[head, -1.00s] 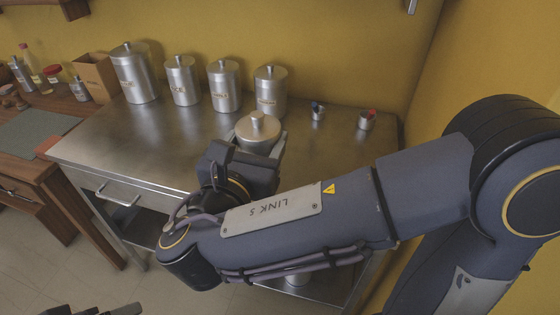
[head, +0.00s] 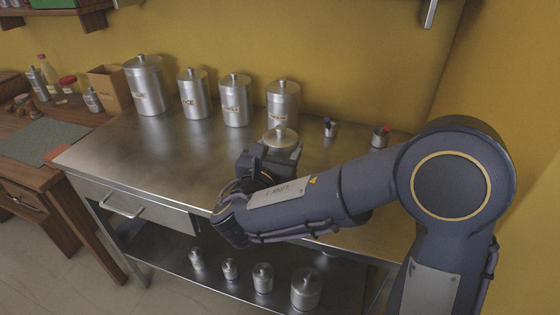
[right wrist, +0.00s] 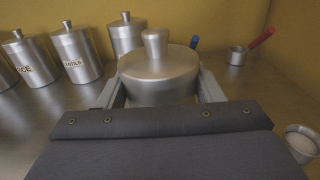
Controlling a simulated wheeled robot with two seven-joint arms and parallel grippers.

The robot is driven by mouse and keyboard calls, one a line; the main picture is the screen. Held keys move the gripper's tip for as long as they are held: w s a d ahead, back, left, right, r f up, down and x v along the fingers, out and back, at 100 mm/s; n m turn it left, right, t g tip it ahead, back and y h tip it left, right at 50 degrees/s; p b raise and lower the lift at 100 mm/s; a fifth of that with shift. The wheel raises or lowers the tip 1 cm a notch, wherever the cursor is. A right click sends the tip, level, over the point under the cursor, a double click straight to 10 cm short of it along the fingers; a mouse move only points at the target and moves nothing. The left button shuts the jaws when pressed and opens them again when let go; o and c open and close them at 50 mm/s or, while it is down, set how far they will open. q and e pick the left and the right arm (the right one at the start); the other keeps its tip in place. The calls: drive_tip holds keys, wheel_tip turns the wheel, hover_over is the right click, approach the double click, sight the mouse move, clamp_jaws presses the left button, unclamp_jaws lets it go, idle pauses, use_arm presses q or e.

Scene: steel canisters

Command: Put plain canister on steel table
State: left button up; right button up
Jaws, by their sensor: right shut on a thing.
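The plain canister (head: 282,138) is steel with a domed lid and a knob. In the head view mostly its lid shows, in front of the rightmost canister of the back row, and my gripper hides its lower part. My right gripper (head: 272,158) is shut on it. In the right wrist view the plain canister (right wrist: 158,78) stands upright between the two fingers. The steel table (head: 160,160) lies beneath it; whether its base touches the top cannot be told. My left gripper is not in view.
Several labelled steel canisters (head: 235,101) stand along the back of the table. Two small cups (head: 330,129) (head: 379,138) with coloured handles stand at the right. Several small canisters (head: 263,278) stand on the lower shelf. The table's left front is clear.

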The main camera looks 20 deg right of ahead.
drive_tip(key=shift+w+d+f+b, duration=0.15)
drive_tip(key=shift+f+b, duration=0.25)
drive_tip(key=shift+f, duration=1.35)
drive_tip(key=shift+f, duration=0.2)
drive_tip(key=o, duration=1.2)
drive_tip(key=shift+r, duration=0.25)
drive_tip(key=v, duration=1.2)
drive_tip(key=shift+f+p, duration=0.1)
drive_tip(key=shift+p, duration=0.25)
